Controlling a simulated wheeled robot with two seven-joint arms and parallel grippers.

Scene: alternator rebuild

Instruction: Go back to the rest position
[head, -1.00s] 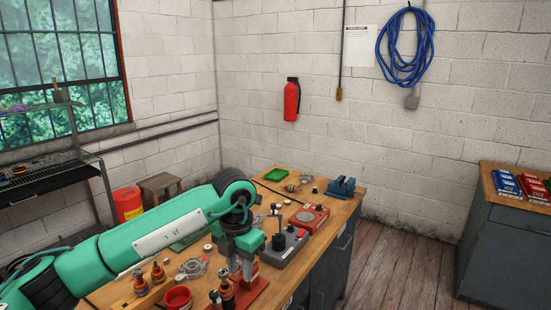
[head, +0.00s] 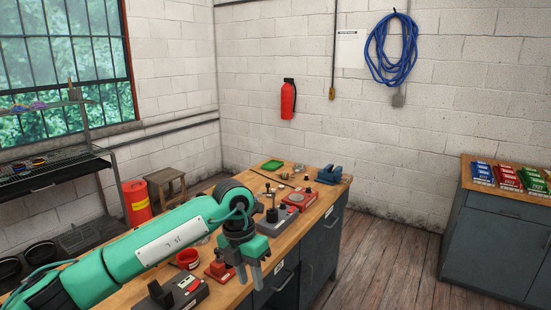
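My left arm comes in from the lower left, and my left gripper (head: 249,273) points down at the front edge of the wooden workbench (head: 228,288). Its two grey fingers stand apart with nothing visible between them. A red stand (head: 218,270) is just to the left of the fingers, partly hidden by the gripper. I cannot tell the exact height of the fingers above the bench. My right gripper is not in view.
On the bench are a red bowl (head: 187,259), a grey device (head: 280,238), a red device (head: 299,200), a green tray (head: 272,164) and a blue vise (head: 329,175). A dark cabinet (head: 498,235) stands at right. The wooden floor (head: 385,260) between is clear.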

